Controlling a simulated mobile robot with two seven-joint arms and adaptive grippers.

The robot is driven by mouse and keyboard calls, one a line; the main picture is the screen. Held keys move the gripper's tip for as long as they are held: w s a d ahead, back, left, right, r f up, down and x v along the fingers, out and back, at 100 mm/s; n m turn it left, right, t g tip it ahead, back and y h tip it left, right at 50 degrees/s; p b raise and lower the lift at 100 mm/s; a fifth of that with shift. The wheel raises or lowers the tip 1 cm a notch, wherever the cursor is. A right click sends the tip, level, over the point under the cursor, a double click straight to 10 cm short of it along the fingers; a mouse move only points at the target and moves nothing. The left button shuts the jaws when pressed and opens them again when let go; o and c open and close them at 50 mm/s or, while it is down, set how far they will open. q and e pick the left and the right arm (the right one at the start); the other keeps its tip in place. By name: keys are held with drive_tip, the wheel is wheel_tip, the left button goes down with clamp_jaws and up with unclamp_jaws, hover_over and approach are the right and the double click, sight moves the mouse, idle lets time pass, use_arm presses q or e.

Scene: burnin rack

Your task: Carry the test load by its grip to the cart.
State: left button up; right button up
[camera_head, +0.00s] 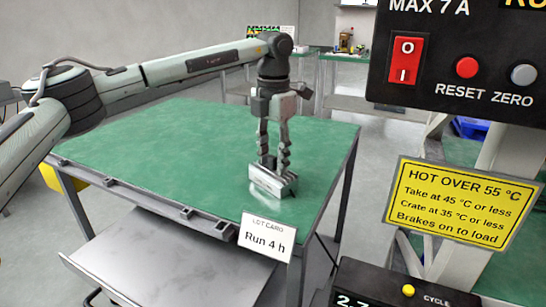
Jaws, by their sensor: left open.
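A small silver metal block (268,182), apparently the test load, rests on the green top near its front right part. The green-topped stand (150,150) has a metal frame and a lower shelf, and looks like the cart; its wheels are not clearly visible. My left gripper (275,165) points straight down with its fingertips at the block's top. It is open, and its fingers hide part of the block, including any grip. I cannot tell whether the fingers touch it. My right gripper is not in view.
A lot card (267,236) reading "Run 4 h" hangs at the green top's front edge. A black control panel (450,60) and a yellow hot-warning sign (451,203) stand close on the right. Another green bench (345,57) is behind. The green top's left half is clear.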

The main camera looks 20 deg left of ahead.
sight(273, 157)
use_arm(q)
wheel_tip(273, 157, up, 12)
drive_tip(key=shift+r, duration=0.15)
idle(0.4)
drive_tip(key=shift+d, duration=0.1)
drive_tip(key=shift+s, duration=0.1)
